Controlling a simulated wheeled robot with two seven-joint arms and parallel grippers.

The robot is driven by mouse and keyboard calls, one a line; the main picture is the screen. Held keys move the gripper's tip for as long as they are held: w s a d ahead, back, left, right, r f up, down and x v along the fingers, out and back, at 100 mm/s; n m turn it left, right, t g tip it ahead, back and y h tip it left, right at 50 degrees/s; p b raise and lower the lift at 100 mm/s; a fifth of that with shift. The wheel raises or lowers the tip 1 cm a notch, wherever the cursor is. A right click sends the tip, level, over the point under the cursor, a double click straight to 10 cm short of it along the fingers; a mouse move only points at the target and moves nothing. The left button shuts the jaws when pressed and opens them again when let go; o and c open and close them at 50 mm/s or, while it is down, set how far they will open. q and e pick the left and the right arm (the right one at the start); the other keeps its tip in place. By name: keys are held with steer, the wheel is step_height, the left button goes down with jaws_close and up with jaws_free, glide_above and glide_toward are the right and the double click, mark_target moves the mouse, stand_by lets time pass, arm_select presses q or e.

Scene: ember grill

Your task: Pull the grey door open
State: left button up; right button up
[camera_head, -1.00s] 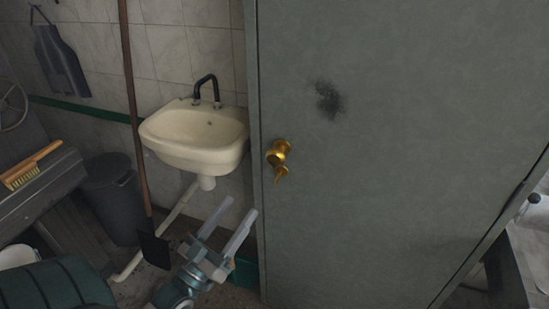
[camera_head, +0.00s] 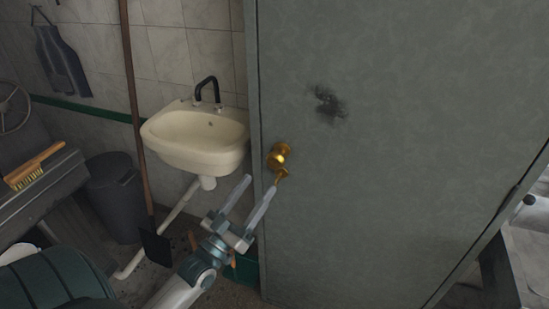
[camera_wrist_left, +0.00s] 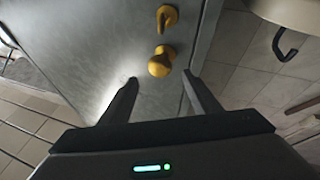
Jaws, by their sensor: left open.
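The grey door (camera_head: 390,130) fills the right half of the head view, with a dark smudge on its face. A brass knob (camera_head: 279,155) sits near its left edge, with a small brass piece (camera_head: 282,177) just below. My left gripper (camera_head: 260,184) is open and empty, its fingertips by the door's left edge, just below and left of the knob. In the left wrist view, the knob (camera_wrist_left: 160,63) appears beyond the gap between the two open fingers (camera_wrist_left: 160,80), not clasped. My right gripper is not in view.
A cream sink (camera_head: 195,138) with a black tap is on the tiled wall left of the door. A long-handled shovel (camera_head: 138,130), a dark bin (camera_head: 113,195) and a bench with a brush (camera_head: 35,168) stand further left.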

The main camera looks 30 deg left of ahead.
mark_target(273, 165)
arm_select(q)
steer(key=p+x, duration=0.2)
steer(key=x, duration=0.7)
steer(key=shift+w+r+p, duration=0.1)
steer(key=shift+w+p, duration=0.25)
steer(key=shift+p, duration=0.05)
steer(key=shift+s, duration=0.1)
jaws_close()
